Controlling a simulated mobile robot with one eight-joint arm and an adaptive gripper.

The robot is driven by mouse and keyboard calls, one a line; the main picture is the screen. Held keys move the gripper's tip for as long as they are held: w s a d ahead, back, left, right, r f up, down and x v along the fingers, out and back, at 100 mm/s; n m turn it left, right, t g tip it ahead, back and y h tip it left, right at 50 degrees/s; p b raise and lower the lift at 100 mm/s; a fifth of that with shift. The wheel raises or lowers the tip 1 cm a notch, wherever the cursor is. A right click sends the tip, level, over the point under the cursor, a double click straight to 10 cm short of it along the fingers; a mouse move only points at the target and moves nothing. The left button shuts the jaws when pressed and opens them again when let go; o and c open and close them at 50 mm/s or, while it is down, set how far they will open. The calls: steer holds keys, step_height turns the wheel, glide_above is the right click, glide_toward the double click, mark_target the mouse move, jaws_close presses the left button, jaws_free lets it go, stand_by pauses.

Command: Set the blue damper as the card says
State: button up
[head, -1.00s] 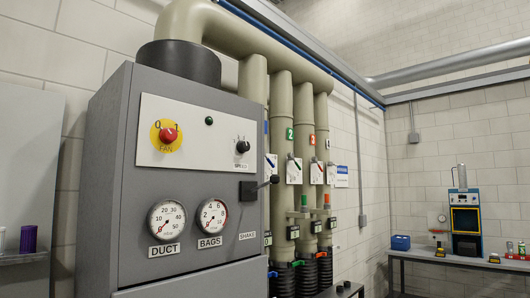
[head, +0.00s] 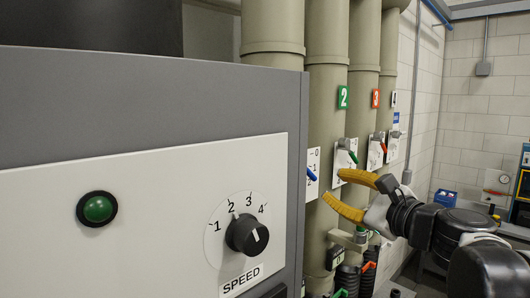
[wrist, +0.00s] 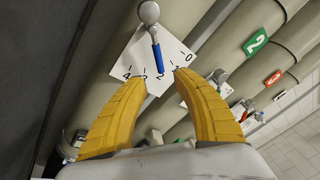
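The blue damper lever (head: 311,174) sits on a white numbered plate (head: 313,158) on the leftmost visible pipe, just past the grey cabinet's edge. In the wrist view the blue lever (wrist: 157,58) hangs from a round metal pivot, its tip near the middle of the plate's scale; the exact mark is hard to read. My gripper (head: 333,184) has yellow curved fingers, spread apart, to the right of the lever. In the wrist view my gripper (wrist: 161,78) is open, with the lever's tip ahead of the gap between the fingertips, apparently untouched. The card's writing is not readable.
The cabinet (head: 150,115) with a speed knob (head: 247,234) and green lamp (head: 97,208) fills the left. A green lever (head: 352,157) and a red lever (head: 383,146) are on neighbouring pipes, close to my arm. A bench with blue equipment stands far right.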

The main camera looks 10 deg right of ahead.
mark_target(312, 175)
steer(key=x, duration=0.4)
steer(key=p+x, duration=0.1)
steer(key=x, duration=0.3)
steer(key=shift+w+a+r+p, duration=0.2)
steer(key=shift+a+p, duration=0.1)
steer(key=shift+w+a, duration=0.25)
steer(key=shift+w, duration=0.25)
jaws_close()
